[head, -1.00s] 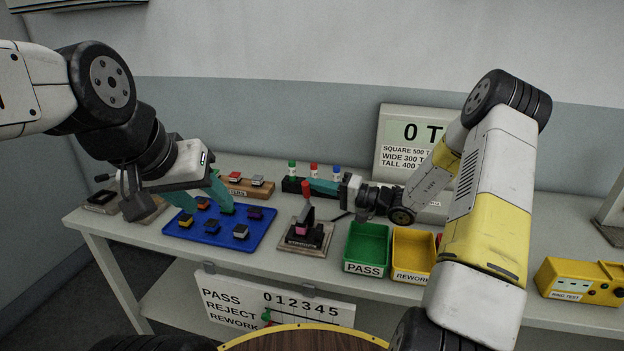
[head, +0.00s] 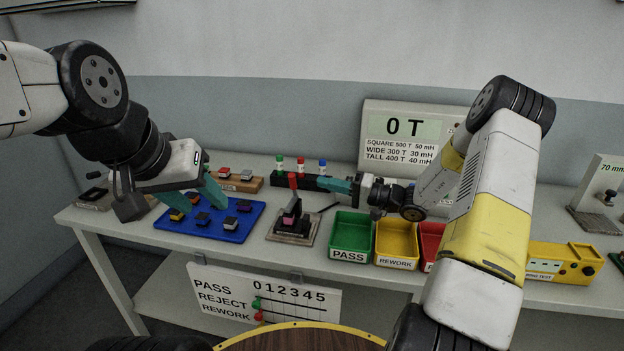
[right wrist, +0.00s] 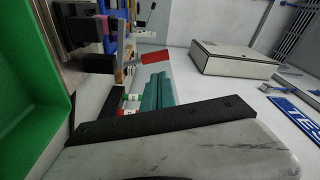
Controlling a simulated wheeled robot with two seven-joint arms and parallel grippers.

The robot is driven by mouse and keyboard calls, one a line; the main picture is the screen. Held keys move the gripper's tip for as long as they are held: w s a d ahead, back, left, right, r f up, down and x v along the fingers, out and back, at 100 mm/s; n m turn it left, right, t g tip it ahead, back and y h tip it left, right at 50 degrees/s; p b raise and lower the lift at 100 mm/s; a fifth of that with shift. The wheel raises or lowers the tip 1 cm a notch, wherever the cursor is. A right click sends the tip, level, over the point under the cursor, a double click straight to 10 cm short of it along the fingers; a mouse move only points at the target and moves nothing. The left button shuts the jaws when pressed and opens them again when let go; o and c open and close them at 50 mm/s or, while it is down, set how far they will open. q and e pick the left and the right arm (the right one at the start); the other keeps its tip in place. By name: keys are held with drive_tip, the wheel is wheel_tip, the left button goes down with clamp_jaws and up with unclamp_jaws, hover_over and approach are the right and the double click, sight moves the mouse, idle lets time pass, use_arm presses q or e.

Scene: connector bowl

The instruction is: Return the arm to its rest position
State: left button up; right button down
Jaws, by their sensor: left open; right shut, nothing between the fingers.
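My right gripper (head: 322,183) is shut and empty. Its teal fingers point left, just right of the red-tipped lever of a small black press fixture (head: 293,220), with a pink block in it. I cannot tell whether they touch the lever. In the right wrist view the teal fingers (right wrist: 156,92) lie together, with the red lever tip beyond them. My left gripper (head: 192,193) is open, teal fingers pointing down over the left part of the blue tray (head: 238,232), which holds several small coloured connectors. It partly hides the tray.
Green PASS (head: 349,238), yellow REWORK (head: 397,243) and red (head: 429,243) bins stand right of the fixture. Coloured bottles in a black rack (head: 290,181) stand behind. A display sign (head: 412,130) is at the back. A yellow tester (head: 562,262) is far right.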

drive_tip(key=shift+v, duration=1.1)
drive_tip(key=shift+w+r, duration=0.1)
drive_tip(key=shift+w, duration=0.1)
drive_tip(key=s+a+r+n+g+h, duration=0.25)
drive_tip(key=s+r+g, duration=0.2)
drive_tip(key=s, duration=0.35)
drive_tip(key=s+a+r+n+g+h, duration=0.1)
drive_tip(key=s+a+r+g+h, duration=0.3)
drive_tip(key=s, duration=0.5)
drive_tip(key=s+d+r+m+t+h, duration=0.1)
drive_tip(key=s+d+r+t+h, duration=0.2)
drive_tip(key=s, duration=0.4)
drive_tip(key=s+d+r+t+h, duration=0.4)
drive_tip(key=s+d+r+h, duration=0.1)
drive_tip(key=s+d, duration=0.1)
drive_tip(key=shift+s+r+m, duration=0.15)
drive_tip(key=shift+s+m, duration=0.2)
drive_tip(key=shift+s, duration=0.2)
